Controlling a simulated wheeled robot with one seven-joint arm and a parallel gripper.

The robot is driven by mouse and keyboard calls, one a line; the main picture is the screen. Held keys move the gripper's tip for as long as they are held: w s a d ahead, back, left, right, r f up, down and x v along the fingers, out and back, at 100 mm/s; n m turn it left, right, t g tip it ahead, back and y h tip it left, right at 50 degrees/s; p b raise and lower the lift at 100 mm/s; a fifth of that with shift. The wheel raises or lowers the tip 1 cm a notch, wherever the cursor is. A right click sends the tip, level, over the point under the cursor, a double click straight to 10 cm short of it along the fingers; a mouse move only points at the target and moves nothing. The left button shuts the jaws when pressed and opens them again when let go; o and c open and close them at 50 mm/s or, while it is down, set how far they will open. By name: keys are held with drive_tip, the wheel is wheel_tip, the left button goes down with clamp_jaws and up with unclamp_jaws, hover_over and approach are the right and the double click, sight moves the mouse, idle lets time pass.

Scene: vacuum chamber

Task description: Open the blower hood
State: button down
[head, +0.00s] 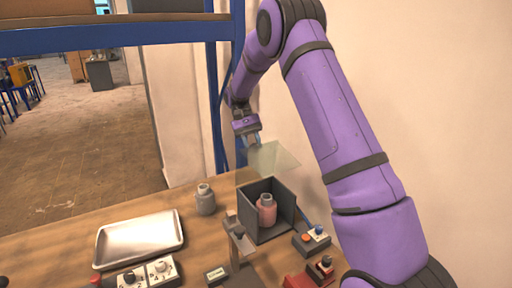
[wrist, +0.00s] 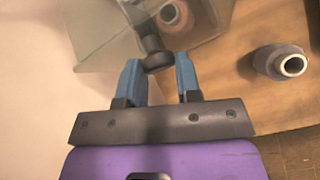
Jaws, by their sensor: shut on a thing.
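The blower hood is a dark grey box (head: 258,226) on the table with a clear glass lid (head: 275,157). The lid is raised above the back of the box and tilted, and the box is open toward the head camera. A pink bottle (head: 267,210) stands inside; it also shows in the wrist view (wrist: 174,16). My gripper (head: 253,142) is above the box at the lid's edge. In the wrist view, its blue fingers (wrist: 158,68) are around a dark knob (wrist: 153,46) on the lid. The exact finger contact is partly hidden.
A grey bottle (head: 205,200) stands left of the hood. A metal tray (head: 140,239) lies at the left of the table. A button box (head: 311,240) is close to the hood's right side. A blue shelf frame (head: 214,100) stands close to my arm.

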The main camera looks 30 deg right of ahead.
drive_tip(key=shift+w+a+f, duration=0.2)
drive_tip(key=shift+w, duration=0.2)
drive_tip(key=shift+w+a+f, duration=0.2)
drive_tip(key=shift+w, duration=0.15)
drive_tip(key=c, duration=0.8)
unclamp_jaws()
drive_tip(key=shift+a, duration=0.2)
drive_tip(key=shift+d, duration=0.15)
drive_tip(key=shift+r, duration=0.1)
drive_tip(key=shift+w+d, duration=0.1)
